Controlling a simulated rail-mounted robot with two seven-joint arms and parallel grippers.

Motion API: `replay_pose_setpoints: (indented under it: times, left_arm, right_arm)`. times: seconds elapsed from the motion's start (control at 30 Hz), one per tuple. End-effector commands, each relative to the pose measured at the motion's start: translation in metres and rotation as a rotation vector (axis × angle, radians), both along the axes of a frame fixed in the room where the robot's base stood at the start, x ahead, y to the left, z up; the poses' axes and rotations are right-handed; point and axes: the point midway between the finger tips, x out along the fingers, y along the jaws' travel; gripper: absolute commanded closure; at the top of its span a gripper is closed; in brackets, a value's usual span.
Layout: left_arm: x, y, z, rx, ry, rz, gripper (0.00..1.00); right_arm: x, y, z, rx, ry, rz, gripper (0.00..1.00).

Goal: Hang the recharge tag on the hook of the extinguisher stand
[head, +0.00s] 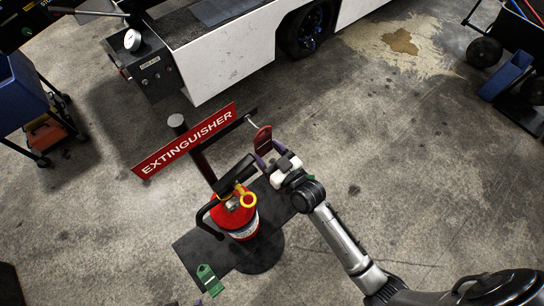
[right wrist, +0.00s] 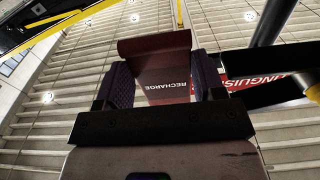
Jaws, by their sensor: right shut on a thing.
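The red recharge tag (head: 262,136) is in my right gripper (head: 272,154), whose purple fingers are shut on its lower part. In the right wrist view the tag (right wrist: 160,72) stands between the finger pads, with RECHARGE readable. The extinguisher stand has a red sign (head: 185,141) and a black arm running right from its post. A small pale hook (head: 251,120) shows at that arm's end, just left of and above the tag. The tag looks apart from the hook, though depth is hard to judge. My left gripper is not in view.
A red extinguisher (head: 235,215) with a black hose stands on the stand's dark base (head: 265,245), left of my right arm. A green tag-like piece (head: 209,280) lies at the lower left. A white vehicle (head: 230,50) stands behind.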

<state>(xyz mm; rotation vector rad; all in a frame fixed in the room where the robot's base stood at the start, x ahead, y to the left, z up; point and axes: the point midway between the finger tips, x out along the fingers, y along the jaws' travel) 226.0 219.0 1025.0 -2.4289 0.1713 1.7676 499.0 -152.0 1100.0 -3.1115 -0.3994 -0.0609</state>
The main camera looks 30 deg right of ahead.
Motion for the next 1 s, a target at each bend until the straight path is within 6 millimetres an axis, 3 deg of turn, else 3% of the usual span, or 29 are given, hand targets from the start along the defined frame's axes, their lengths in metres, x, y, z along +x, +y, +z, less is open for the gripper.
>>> replay_pose_setpoints:
  times: [0.5, 1.0]
  left_arm:
    - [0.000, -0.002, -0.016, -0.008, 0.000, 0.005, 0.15]
    - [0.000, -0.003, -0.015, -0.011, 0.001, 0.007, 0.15]
  right_arm:
    - [0.029, 0.008, -0.003, 0.001, -0.001, 0.000, 0.60]
    - [0.040, 0.011, -0.009, 0.000, 0.000, 0.001, 0.60]
